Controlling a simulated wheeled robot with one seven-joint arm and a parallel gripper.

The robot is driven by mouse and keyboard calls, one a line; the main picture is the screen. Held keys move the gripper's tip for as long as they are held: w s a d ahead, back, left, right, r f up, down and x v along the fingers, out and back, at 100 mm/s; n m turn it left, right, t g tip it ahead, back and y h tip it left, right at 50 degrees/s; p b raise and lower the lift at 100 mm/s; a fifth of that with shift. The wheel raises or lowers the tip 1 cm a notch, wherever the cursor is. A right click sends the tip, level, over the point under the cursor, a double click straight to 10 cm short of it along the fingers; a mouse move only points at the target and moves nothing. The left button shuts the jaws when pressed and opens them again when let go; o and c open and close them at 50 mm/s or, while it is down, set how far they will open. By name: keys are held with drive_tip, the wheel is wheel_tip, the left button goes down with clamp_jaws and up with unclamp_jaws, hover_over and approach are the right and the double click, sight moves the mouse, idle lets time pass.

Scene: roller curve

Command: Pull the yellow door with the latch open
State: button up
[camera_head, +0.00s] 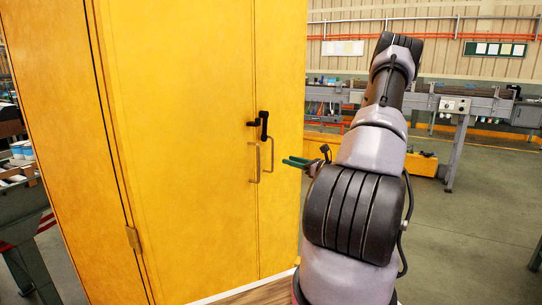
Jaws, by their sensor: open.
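The yellow door (185,150) of a tall yellow cabinet fills the left and middle of the view. It looks closed, with a hinge (133,239) low on its left edge. A black latch (263,125) sits near its right edge. Below the latch is a metal pull handle (255,163), with another handle (271,155) just right of the door seam. My gripper (296,162), with green fingers, is open to the right of the handles and appears apart from them. My arm hides part of the gripper.
A grey roller conveyor (475,105) runs along the back right. A shelf with items (18,160) stands at the far left. A low yellow block (420,164) lies behind my arm. The grey floor (470,225) at right is clear.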

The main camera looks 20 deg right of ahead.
sight(272, 155)
drive_tip(key=x, duration=0.9)
drive_tip(key=shift+w+a, duration=0.3)
drive_tip(key=shift+a, duration=0.05)
clamp_jaws()
idle(0.9)
